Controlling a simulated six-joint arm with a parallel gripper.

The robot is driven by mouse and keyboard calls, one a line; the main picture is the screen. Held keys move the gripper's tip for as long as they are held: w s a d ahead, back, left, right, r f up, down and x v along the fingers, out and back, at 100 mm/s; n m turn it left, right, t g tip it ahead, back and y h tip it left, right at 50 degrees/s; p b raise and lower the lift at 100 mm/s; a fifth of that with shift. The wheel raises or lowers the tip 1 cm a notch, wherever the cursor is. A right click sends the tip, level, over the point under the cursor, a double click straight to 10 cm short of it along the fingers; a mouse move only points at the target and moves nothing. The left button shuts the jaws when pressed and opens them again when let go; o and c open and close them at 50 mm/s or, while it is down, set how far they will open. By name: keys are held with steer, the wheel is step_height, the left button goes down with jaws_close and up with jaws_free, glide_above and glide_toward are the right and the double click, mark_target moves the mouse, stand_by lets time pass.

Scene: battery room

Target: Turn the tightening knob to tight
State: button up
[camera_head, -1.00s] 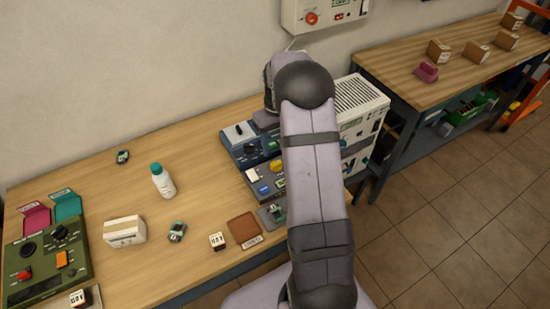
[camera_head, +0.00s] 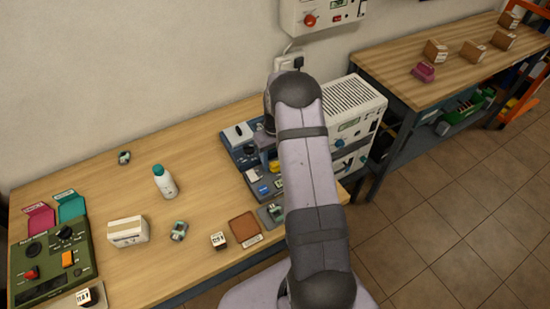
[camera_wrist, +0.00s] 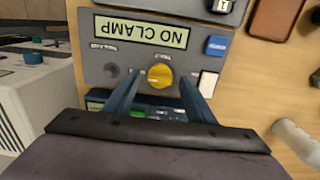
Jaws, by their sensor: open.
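A round yellow knob (camera_wrist: 159,76) sits on a grey panel (camera_wrist: 98,62) in the wrist view, below a label reading "NO CLAMP" (camera_wrist: 141,31). My gripper (camera_wrist: 158,88) is open, with one blue finger on each side of the knob. I cannot tell whether the fingers touch it. In the head view my arm reaches over the grey panel (camera_head: 257,186) and partly hides it; the knob and fingertips are hard to make out there.
On the panel, a blue button (camera_wrist: 217,45) and a white switch (camera_wrist: 208,84) lie right of the knob. A white bottle (camera_head: 165,182), a white box (camera_head: 127,230) and a green device (camera_head: 48,262) stand on the table to the left. A white power unit (camera_head: 353,118) stands right of my arm.

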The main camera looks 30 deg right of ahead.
steer(key=shift+c, duration=0.3)
steer(key=c, duration=1)
